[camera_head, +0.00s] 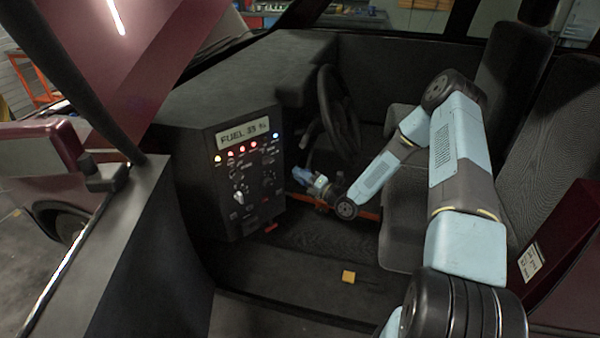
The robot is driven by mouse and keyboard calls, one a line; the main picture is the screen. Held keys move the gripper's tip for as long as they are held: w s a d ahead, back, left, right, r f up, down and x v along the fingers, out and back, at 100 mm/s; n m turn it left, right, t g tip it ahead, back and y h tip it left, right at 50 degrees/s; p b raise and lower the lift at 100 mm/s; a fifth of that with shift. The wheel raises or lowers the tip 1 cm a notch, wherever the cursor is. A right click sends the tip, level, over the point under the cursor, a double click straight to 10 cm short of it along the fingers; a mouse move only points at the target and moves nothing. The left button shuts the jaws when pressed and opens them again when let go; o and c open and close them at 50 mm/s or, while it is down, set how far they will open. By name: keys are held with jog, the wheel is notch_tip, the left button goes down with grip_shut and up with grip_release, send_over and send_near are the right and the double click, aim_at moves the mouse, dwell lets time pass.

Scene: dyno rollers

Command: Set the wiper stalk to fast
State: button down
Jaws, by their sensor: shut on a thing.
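The steering wheel (339,112) is dark and stands behind the console, left of my arm. A thin dark shape (311,133) beside its column may be the wiper stalk; it is too small and dark to read its setting. My gripper (301,176) is low in front of the wheel, just right of the console, pointing left. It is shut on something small. The thing between the fingers is too small to make out, and I cannot tell whether it is the stalk.
The dark console (220,180) with a lit display, lamps and knobs stands left of my gripper. An orange bar (366,215) runs just below the gripper. Dark seats (400,220) are to the right. A yellow block (348,277) lies on the floor, which is otherwise mostly clear.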

jog(key=shift+w+d+f+n+y, duration=0.1)
jog(key=shift+w+f+n+y, duration=0.15)
jog(key=shift+f+n, duration=0.5)
jog(key=c, duration=1)
grip_release()
jog(key=v, duration=1.3)
jog(key=shift+s+d+f, duration=0.2)
jog(key=shift+d+f, duration=0.1)
